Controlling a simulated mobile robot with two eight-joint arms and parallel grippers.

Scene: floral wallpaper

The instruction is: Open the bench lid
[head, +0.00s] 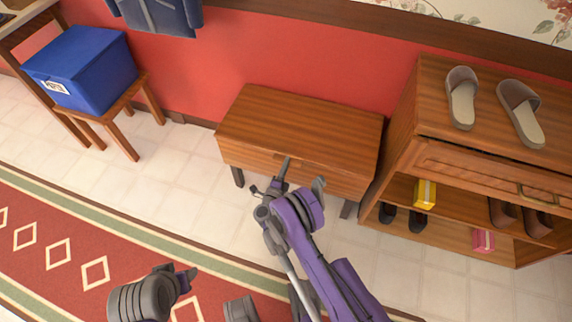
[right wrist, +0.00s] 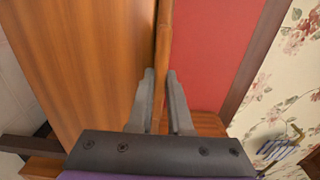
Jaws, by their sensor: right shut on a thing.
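The wooden bench (head: 245,158) stands against the red wall. Its flat lid (head: 300,115) looks down, or nearly so, in the head view. My right gripper (head: 280,178) is at the middle of the bench's front edge. In the right wrist view, the fingers of my right gripper (right wrist: 160,105) stand on both sides of a thin wooden edge (right wrist: 163,50), which looks like the lid's front edge, and are shut on it. A grey part of my left arm, with its gripper (head: 185,280), shows low in the head view; its jaws cannot be made out.
A wooden shoe cabinet (head: 435,150) with slippers on top stands close to the bench's right. A blue box (head: 85,70) sits on a small wooden stool at the left. Tiled floor (head: 185,170) is free left of the bench. A red patterned rug (head: 60,235) lies in front.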

